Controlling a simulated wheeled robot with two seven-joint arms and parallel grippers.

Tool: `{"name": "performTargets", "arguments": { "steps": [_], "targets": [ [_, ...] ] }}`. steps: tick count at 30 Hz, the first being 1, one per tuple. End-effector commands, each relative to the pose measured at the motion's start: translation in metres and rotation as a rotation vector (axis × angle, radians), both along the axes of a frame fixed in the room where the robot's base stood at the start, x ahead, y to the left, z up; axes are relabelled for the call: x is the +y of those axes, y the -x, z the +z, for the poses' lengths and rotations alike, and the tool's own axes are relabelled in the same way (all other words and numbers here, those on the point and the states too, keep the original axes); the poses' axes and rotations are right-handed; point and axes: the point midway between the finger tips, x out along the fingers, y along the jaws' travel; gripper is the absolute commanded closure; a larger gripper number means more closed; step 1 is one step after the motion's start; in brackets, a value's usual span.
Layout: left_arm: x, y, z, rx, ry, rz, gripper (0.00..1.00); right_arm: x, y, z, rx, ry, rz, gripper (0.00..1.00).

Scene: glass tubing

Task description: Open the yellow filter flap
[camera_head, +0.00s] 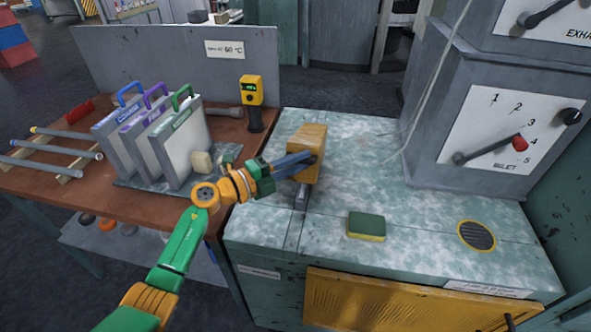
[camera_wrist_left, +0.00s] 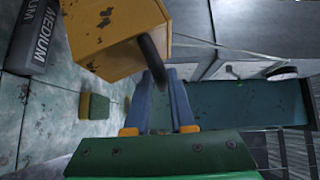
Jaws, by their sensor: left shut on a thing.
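The yellow flap (camera_head: 308,139) stands up from the left part of the pale green machine top, by a dark slot; it looks like a scuffed yellow block. In the left wrist view the yellow flap (camera_wrist_left: 115,30) is close at the top, with a dark curved handle (camera_wrist_left: 154,62) coming off it. My left gripper (camera_head: 303,160) reaches it from the left. Its blue fingers (camera_wrist_left: 165,80) are shut on the handle; the exact contact is partly hidden. My right gripper is not in view.
A green-yellow sponge (camera_head: 366,226) and a round grille (camera_head: 477,236) are on the machine top (camera_head: 350,125). A yellow front panel (camera_head: 400,304) is below. Filter plates (camera_head: 180,150) and a yellow meter (camera_head: 251,90) stand on the left table. The grey cabinet (camera_head: 480,90) rises at right.

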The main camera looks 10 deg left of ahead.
Motion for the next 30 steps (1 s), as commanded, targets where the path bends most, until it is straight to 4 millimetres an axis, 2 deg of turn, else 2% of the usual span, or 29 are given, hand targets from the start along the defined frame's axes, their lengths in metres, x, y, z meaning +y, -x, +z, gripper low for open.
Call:
{"name": "performTargets", "arguments": {
  "steps": [1,3,12,18,29,30],
  "targets": [
    [0.0,-0.007,0.015,-0.006,0.003,0.002,1.0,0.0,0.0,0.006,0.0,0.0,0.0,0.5],
    [0.0,-0.016,0.025,-0.006,0.003,0.002,1.0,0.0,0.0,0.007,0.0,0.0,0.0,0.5],
    [0.0,-0.044,0.053,-0.005,0.004,0.0,1.0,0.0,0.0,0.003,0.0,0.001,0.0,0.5],
    [-0.001,-0.051,0.06,-0.003,0.003,-0.001,1.0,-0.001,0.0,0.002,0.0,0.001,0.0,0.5],
    [-0.001,-0.051,0.06,-0.003,0.002,-0.003,1.0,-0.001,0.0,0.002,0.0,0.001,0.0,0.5],
    [-0.001,-0.051,0.06,-0.003,0.002,-0.003,0.8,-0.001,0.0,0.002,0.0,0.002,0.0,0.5]
  ]
}}
